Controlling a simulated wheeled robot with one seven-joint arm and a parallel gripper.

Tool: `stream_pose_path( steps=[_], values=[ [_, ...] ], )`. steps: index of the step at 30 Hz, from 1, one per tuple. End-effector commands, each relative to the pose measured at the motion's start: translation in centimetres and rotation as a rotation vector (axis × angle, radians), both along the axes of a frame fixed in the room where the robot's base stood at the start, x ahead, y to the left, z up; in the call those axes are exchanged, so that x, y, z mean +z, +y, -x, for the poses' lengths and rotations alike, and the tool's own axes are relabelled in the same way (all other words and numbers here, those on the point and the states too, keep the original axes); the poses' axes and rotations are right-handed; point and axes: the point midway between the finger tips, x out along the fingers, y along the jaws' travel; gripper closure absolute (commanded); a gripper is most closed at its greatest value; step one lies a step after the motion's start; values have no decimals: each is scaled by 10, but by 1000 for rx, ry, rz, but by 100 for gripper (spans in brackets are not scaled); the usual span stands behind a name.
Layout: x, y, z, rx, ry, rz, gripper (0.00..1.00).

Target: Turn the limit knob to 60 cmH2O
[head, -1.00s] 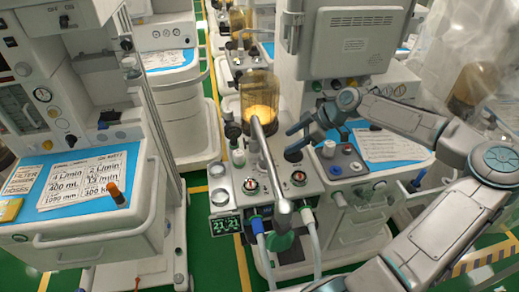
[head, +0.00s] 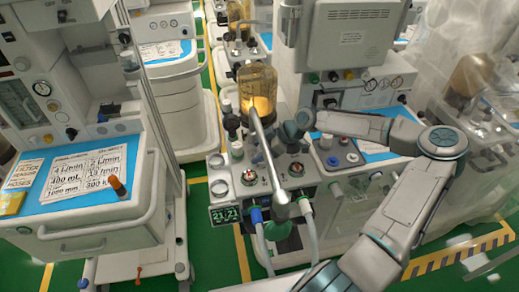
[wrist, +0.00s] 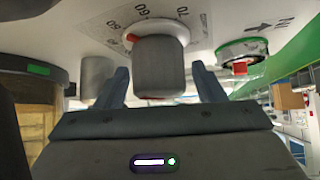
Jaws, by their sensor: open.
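The limit knob (wrist: 158,68) is a grey cylinder on a white dial skirt in the wrist view. The printed numbers 50, 60 and 70 show around it. A red mark on the skirt is on the left, closer to the 50 than to the 60. My gripper (wrist: 162,85) is open, with one finger on each side of the knob. A gap shows on both sides, and the knob's far side is hidden. In the head view my gripper (head: 290,137) is over the cart's top panel, and I cannot make out the knob there.
Another grey knob (wrist: 97,80) stands just left of my left finger in the wrist view. A green-rimmed fitting (wrist: 243,52) is at the right.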

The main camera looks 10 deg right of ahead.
Motion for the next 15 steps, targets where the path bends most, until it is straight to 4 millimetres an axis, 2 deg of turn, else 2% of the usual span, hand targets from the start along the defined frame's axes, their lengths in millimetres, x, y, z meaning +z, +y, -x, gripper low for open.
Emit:
stream_pose_path(
  steps=[3,4,6,9,15],
  values=[
    [0,0,0,0,0,0,37],
    [0,0,0,0,0,0,40],
    [0,0,0,0,0,0,59],
    [0,0,0,0,0,0,82],
    [0,0,0,-7,0,0,82]
  ],
)
